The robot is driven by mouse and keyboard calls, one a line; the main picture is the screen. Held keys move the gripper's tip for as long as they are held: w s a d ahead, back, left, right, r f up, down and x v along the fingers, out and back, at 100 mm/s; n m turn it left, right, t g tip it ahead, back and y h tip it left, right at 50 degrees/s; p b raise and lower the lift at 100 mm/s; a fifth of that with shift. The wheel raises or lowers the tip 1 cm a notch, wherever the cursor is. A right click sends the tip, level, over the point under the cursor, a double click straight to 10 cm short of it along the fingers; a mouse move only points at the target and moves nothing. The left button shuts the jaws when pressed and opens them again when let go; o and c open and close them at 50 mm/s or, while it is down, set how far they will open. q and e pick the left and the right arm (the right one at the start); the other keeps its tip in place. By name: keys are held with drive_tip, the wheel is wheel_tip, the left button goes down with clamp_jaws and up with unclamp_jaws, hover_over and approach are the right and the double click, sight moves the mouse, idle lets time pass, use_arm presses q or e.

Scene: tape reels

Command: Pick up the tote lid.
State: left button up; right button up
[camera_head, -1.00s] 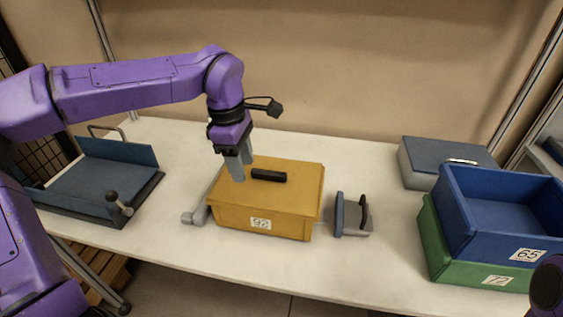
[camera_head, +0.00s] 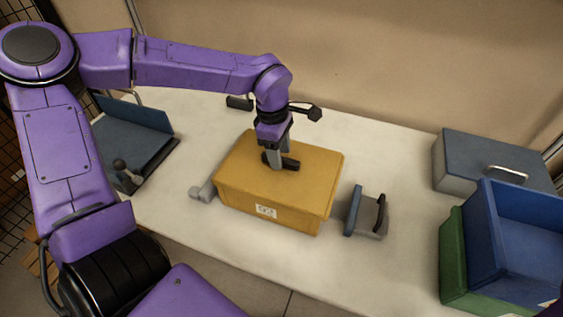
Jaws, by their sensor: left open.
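The yellow tote (camera_head: 270,215) stands closed on the table in the middle of the view. Its flat yellow lid (camera_head: 240,165) is on top, with a short black handle (camera_head: 291,163) near the middle. My left gripper (camera_head: 279,163) points down over the lid with its fingers at the black handle. The fingers are open and cover part of the handle. I cannot tell whether they touch it. My right gripper is not in view.
A grey and blue holder (camera_head: 367,215) stands close to the tote's right. A blue-grey fixture (camera_head: 130,140) is at left. A small dark block (camera_head: 239,102) lies behind.

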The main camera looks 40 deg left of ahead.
use_arm(q)
drive_tip(key=shift+f, duration=0.75)
drive_tip(key=shift+s+r, duration=0.15)
drive_tip(key=shift+s, duration=0.1)
drive_tip(key=shift+c, duration=0.3)
clamp_jaws()
